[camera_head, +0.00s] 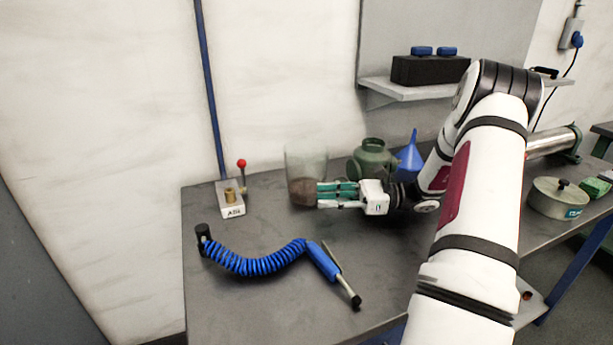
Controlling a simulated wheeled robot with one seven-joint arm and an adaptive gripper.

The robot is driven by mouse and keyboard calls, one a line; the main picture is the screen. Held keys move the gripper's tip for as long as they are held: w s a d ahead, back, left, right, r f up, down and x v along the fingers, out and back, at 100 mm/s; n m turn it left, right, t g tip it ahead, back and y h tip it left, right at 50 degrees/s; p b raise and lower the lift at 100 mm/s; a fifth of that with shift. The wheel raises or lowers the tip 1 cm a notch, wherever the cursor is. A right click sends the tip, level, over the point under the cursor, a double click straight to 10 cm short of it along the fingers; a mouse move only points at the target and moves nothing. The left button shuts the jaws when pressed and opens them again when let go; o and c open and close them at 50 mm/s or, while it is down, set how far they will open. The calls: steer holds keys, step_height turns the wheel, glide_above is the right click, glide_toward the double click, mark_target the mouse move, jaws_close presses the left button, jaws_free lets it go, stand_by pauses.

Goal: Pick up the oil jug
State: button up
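A clear see-through jug (306,160) with brown-red liquid in its lower part stands upright near the back edge of the grey table; I take it for the oil jug. My gripper (320,195) is low over the table at the jug's right side, pointing left at it. Its green-padded fingers are apart, with the tips at the jug's lower right edge. I cannot tell whether the tips touch the jug. Nothing shows held between the fingers.
A green can (372,158) and blue funnel (409,158) stand behind my gripper. A coiled blue air hose (260,263) lies in front. A small valve block (230,200) stands left, and a round tin (556,197) right. A shelf (405,91) hangs above the back.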

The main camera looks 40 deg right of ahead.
mark_target(311, 203)
steer(key=x, duration=0.4)
steer(key=shift+w+a, duration=0.1)
steer(key=shift+a, duration=0.1)
jaws_close()
steer(key=shift+r, duration=0.2)
